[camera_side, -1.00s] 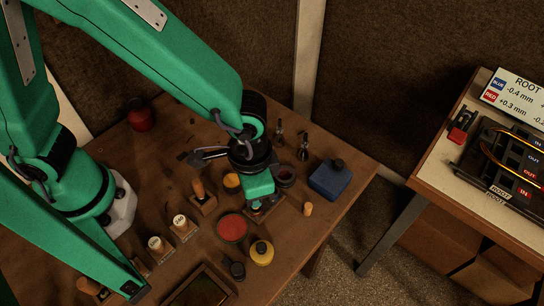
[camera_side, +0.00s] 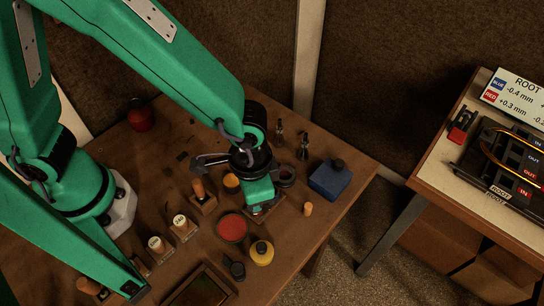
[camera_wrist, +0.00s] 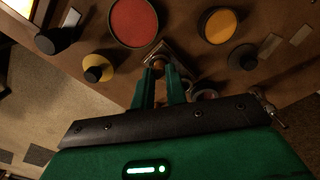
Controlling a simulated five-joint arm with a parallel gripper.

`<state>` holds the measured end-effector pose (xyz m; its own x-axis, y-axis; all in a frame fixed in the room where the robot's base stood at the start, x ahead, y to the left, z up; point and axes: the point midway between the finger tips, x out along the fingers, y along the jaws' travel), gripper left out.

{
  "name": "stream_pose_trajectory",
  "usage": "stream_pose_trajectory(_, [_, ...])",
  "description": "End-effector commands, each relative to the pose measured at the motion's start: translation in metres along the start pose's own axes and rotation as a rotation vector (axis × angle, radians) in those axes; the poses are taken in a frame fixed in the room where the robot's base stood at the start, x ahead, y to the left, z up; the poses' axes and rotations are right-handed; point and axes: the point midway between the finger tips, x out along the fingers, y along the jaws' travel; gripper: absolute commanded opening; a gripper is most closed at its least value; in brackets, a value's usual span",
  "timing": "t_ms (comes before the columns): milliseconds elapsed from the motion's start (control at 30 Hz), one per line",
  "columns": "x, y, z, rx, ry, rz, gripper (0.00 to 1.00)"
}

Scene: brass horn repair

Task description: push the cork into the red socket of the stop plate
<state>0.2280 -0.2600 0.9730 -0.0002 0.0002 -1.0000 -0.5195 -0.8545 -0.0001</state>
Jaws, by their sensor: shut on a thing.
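My gripper (camera_side: 257,204) is low over the stop plate (camera_side: 270,210), a small flat plate that it largely covers in the side view. In the wrist view my gripper (camera_wrist: 160,73) has its two green fingers close together, shut on a small tan piece, the cork (camera_wrist: 158,65). The cork's lower end is hidden, so I cannot tell whether it touches or sits in a socket. The stop plate (camera_wrist: 178,61) shows just beyond the fingertips. The red socket cannot be made out clearly in either view.
A red round pad (camera_side: 232,228) and a yellow pot (camera_side: 261,253) are close by. The front right table corner is clear.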

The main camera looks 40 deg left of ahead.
Motion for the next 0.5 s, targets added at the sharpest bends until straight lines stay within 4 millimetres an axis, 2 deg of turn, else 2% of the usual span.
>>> stream_pose_trajectory(467, [0.0088, -0.0001, 0.0003, 0.0, -0.001, 0.0, 0.0])
stream_pose_trajectory(500, [0.0086, -0.0001, 0.0002, 0.0, 0.0, 0.0, 0.2])
